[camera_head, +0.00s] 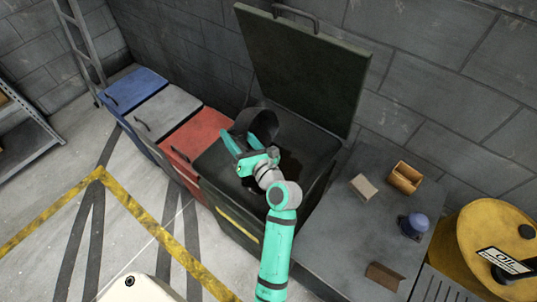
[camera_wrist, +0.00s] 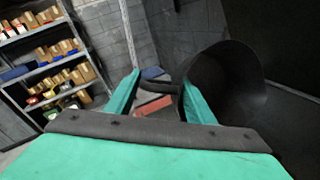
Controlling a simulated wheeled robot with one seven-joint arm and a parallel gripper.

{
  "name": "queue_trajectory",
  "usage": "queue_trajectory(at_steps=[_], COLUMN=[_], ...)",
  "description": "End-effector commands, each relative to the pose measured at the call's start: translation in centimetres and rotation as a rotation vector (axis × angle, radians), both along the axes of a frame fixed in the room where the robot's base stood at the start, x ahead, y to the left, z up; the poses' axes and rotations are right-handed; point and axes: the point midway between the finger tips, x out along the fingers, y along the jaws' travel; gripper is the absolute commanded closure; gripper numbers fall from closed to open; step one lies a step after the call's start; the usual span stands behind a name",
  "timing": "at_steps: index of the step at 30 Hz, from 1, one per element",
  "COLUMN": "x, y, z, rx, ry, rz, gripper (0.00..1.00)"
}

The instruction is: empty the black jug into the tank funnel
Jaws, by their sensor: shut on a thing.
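The black jug (camera_head: 263,122) is a dark, wide-mouthed vessel held above an open dark bin (camera_head: 232,215). My gripper (camera_head: 243,148) is shut on it, at what looks like its handle. In the wrist view the jug (camera_wrist: 232,85) is to the right of my gripper (camera_wrist: 163,85), tilted, with its hollow mouth partly facing the camera. Its contents cannot be made out. The bin's lid (camera_head: 305,70) stands raised behind the jug. The bin's inside is dark and partly hidden by my arm. I see no clear funnel.
Red (camera_head: 195,138), grey (camera_head: 168,112) and blue (camera_head: 133,88) lidded bins stand in a row to the left. A grey bench (camera_head: 345,235) on the right holds small boxes and a blue-topped item (camera_head: 414,226). A yellow drum (camera_head: 475,240) is at far right. Floor is clear at left.

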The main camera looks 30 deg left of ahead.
Motion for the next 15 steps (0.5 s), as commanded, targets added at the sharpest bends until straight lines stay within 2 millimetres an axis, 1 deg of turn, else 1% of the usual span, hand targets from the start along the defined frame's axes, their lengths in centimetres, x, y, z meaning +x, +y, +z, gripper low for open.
queue_trajectory(at_steps=[6,15], x=[0.1,0.1], y=[2.0,4.0], z=[-0.4,-1.7], rx=[-0.095,-0.270], ry=[-0.004,-0.001], rz=[-0.001,-0.003], gripper=[0.87,0.87])
